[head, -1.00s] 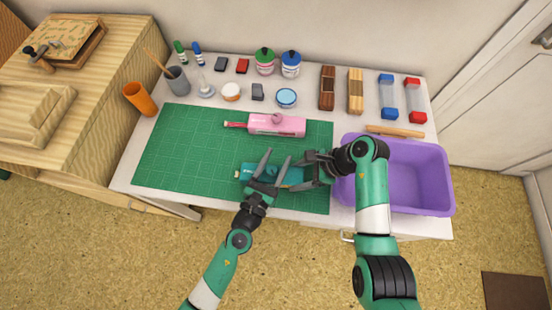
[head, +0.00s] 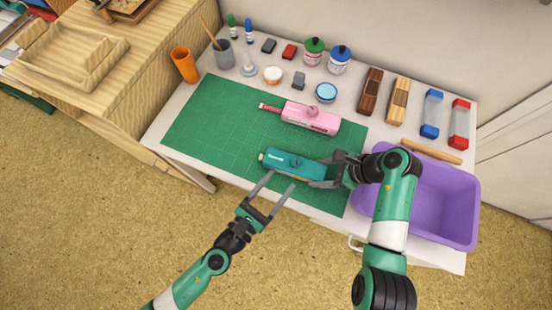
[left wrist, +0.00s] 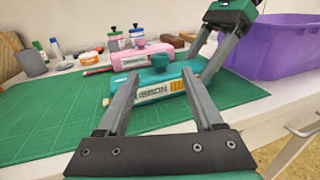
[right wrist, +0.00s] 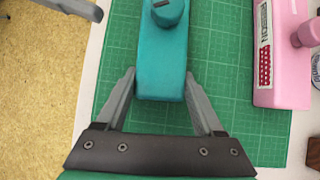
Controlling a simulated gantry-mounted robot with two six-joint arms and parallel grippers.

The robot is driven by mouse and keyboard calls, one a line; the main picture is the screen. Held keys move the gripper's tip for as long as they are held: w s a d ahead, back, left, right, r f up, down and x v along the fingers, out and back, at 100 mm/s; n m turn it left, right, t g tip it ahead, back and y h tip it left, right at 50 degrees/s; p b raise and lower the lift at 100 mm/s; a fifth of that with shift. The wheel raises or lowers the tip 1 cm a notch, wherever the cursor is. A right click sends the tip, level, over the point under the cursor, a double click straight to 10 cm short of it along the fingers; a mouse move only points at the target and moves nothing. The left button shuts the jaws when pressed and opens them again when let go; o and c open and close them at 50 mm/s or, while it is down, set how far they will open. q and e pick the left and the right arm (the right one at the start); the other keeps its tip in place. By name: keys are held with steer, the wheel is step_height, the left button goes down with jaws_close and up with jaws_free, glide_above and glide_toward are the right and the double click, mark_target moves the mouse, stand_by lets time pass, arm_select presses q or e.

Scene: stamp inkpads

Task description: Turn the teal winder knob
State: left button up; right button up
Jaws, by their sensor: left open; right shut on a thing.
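The teal winder (head: 280,158) lies on the green mat near its front edge, long side roughly left to right. Its round teal knob (left wrist: 160,60) stands on top, with a dark mark on its top face in the right wrist view (right wrist: 165,5). My right gripper (head: 324,170) is shut on the right end of the winder body, a finger on each side. My left gripper (head: 283,178) is open and empty, at the front side of the winder. In the left wrist view the knob shows between its fingertips (left wrist: 161,73), beyond them and not held.
A pink device (head: 312,117) with its own knob lies behind on the mat (head: 215,120). A purple bin (head: 470,190) stands right, by my right arm. Jars, pads and blocks line the back. The mat's left part is clear.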

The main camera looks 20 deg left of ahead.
mark_target(296, 162)
arm_select(q)
steer(key=shift+s+a, duration=0.1)
steer(key=shift+s, duration=0.2)
steer(key=shift+r, duration=0.1)
steer(key=shift+r, duration=0.2)
steer(key=x, duration=1.2)
jaws_close()
